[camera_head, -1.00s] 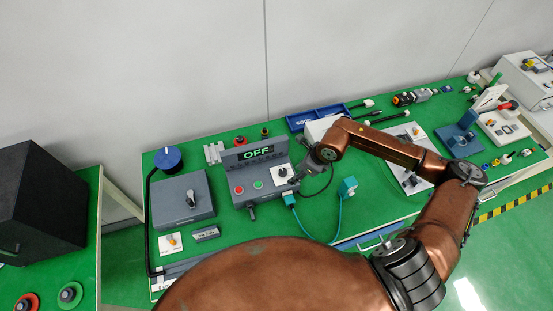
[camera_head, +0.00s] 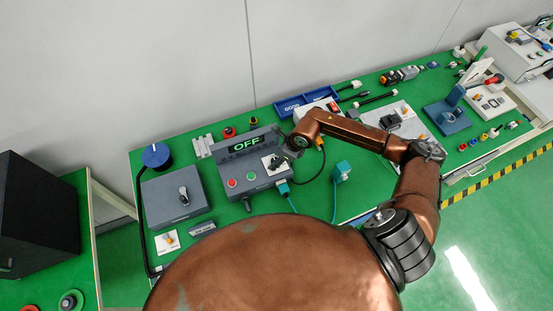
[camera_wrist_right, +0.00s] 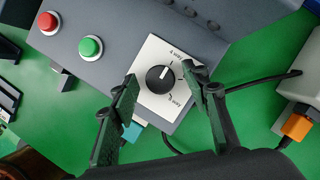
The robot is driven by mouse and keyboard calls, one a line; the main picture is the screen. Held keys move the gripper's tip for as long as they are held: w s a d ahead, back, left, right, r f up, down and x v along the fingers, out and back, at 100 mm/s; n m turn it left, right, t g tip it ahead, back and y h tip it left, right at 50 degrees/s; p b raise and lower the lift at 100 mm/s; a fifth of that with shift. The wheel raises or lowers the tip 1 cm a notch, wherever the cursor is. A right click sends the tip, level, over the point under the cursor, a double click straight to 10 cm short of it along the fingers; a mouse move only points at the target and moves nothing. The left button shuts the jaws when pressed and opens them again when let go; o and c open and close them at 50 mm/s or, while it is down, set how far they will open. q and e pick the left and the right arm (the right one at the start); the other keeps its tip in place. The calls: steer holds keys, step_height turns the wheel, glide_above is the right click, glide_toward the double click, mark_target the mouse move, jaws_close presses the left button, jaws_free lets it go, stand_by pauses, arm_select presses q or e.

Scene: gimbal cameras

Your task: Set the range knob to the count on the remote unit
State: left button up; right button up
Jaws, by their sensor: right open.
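The black range knob (camera_wrist_right: 160,79) sits on a white plate with "4 way" and "8 way" lettering, on a grey control box (camera_head: 240,180). Its white pointer line points up, slightly right, in the wrist view. The box's display (camera_head: 247,144) reads "OFF" in green. My right gripper (camera_wrist_right: 160,74) is open, with one finger on each side of the knob and a gap showing on both sides. I cannot tell which thing is the remote unit. My left gripper is not in view.
Red (camera_wrist_right: 48,21) and green (camera_wrist_right: 90,47) buttons sit on the same box. A grey box with a selector (camera_head: 184,198) stands to its left. A teal connector (camera_head: 342,170) with a cable lies right of it. A blue tray (camera_head: 306,103) is behind.

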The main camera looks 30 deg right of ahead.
steer(key=c, duration=1.2)
steer(key=shift+o, duration=0.2)
steer(key=shift+m, duration=0.4)
steer(key=m+h, duration=0.1)
steer(key=m, duration=0.1)
steer(key=m+t, duration=0.1)
steer(key=m, duration=0.1)
steer(key=shift+s+a+m+h, duration=0.1)
steer(key=shift+a+m+h, duration=0.1)
steer(key=shift+m+h, duration=0.15)
steer(key=m+h, duration=0.1)
steer(key=m, duration=0.2)
steer(key=m+h, duration=0.1)
steer(key=m, duration=0.2)
steer(key=shift+a+h, duration=0.1)
steer(key=shift+h, duration=0.25)
steer(key=shift+m, duration=0.25)
steer(key=o, duration=1.2)
steer(key=shift+c, duration=0.2)
